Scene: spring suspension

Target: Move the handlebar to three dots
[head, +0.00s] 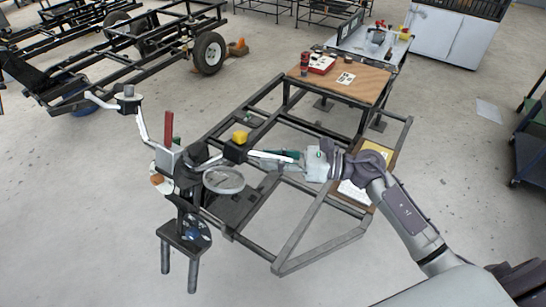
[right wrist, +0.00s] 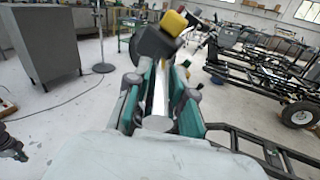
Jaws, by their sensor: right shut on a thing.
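The handlebar (head: 268,156) is a light bar reaching right from a dark block with a yellow top (head: 239,137). It belongs to a dark stand (head: 184,239) on two legs. A similar light bar (head: 142,128) reaches up and left from the stand. My right gripper (head: 292,163) is shut on the handlebar's right end. In the right wrist view the bar (right wrist: 160,92) runs between the green-edged fingers toward the yellow-topped block (right wrist: 173,24). My left gripper is not in view.
A black metal frame (head: 292,258) lies under and right of the handlebar. A wooden-topped table (head: 340,88) with small red items stands behind. A wheeled chassis (head: 150,40) is at the back left. Open grey floor lies in front and left.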

